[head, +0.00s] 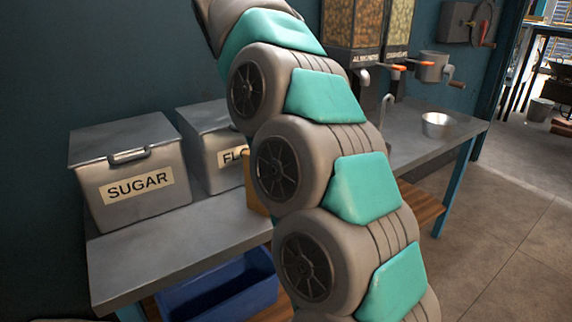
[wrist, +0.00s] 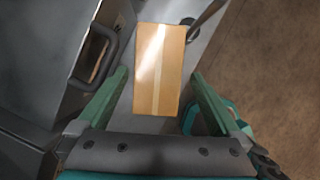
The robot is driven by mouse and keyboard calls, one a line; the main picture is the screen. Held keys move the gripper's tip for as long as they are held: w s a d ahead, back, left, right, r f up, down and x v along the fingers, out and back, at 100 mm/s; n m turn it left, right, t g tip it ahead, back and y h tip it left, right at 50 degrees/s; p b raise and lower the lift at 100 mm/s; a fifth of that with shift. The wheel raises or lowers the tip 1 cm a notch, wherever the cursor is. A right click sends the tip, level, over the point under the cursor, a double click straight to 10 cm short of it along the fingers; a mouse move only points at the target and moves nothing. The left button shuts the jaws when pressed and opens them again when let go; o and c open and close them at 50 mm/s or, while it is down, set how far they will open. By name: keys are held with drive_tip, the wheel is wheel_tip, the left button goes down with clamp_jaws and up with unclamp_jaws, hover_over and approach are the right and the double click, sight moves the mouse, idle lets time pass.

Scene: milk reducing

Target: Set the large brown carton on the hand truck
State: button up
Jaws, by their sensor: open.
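The brown carton (wrist: 158,65), with a pale tape strip down its middle, stands on the grey surface in the wrist view. Its edge (head: 256,196) shows in the head view beside the flour bin, mostly hidden behind my arm. My gripper (wrist: 159,74) is open, with one green finger to each side of the carton's near end; the fingers appear apart from it. How far the carton lies below the fingertips is hard to tell. In the head view my gripper is out of sight. The hand truck is not seen in either view.
A grey sugar bin (head: 130,180) and a flour bin (head: 208,150) stand on the metal table (head: 165,250). A blue crate (head: 220,293) sits below. Dispensers (head: 352,25) and a metal bowl (head: 437,125) are at the back. Open floor (head: 510,240) lies right.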

drive_tip(key=x, duration=0.8)
drive_tip(key=shift+s+a, duration=0.2)
drive_tip(key=shift+a, duration=0.15)
drive_tip(key=shift+f, duration=0.3)
idle(0.3)
clamp_jaws()
idle(0.9)
